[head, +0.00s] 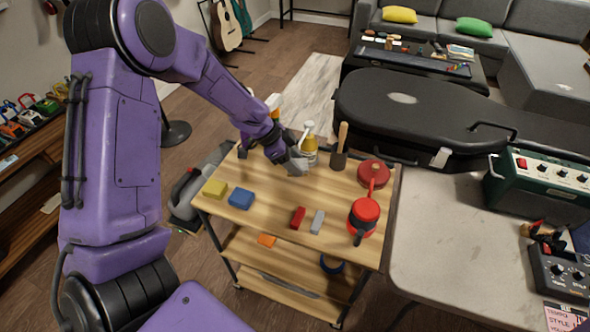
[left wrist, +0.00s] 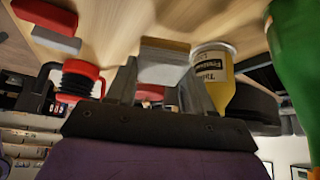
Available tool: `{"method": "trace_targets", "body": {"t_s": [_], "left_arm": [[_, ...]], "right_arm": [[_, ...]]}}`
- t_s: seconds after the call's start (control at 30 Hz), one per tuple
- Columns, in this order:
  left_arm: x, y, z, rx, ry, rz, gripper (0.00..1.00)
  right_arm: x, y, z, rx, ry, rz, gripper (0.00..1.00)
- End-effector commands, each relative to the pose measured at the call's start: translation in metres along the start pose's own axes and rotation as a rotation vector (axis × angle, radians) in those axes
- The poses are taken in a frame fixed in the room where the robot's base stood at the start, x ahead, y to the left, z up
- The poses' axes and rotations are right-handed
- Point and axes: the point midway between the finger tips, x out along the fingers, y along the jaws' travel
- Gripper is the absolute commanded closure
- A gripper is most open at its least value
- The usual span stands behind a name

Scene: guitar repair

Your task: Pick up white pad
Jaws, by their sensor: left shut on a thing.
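In the left wrist view, a white pad (left wrist: 163,66) with a beige-grey edge sits between the two fingers of my left gripper (left wrist: 160,92), which is shut on it. In the head view, my left gripper (head: 297,165) is over the back part of the wooden cart, close to a yellow bottle. My right gripper is in neither view.
The wooden cart top (head: 270,226) holds a yellow block (head: 215,188), a blue block (head: 241,199), a red block (head: 298,217), a grey block (head: 317,222) and red items at right. The yellow bottle (head: 309,152) and a brush (head: 340,148) stand close beside the gripper.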

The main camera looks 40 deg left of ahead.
Motion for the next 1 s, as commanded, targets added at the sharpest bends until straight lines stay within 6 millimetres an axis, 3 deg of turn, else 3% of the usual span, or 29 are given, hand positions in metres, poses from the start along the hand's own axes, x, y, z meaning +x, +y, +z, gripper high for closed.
{"method": "trace_targets", "body": {"t_s": [0.2,0.3,0.43,0.63,1.0], "left_arm": [[-0.048,0.039,-0.016,0.001,0.003,0.0,0.81],[-0.063,0.063,-0.015,0.0,0.003,0.002,0.81],[-0.093,0.097,-0.021,-0.006,-0.001,0.007,0.81],[-0.102,0.121,-0.017,-0.005,0.0,0.005,0.81],[-0.101,0.128,-0.012,-0.003,-0.001,0.003,0.81]], "right_arm": [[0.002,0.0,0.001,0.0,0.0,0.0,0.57],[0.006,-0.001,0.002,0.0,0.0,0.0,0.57],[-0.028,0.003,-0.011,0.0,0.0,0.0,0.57],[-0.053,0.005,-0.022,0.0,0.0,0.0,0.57],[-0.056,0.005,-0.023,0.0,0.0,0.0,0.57]]}}
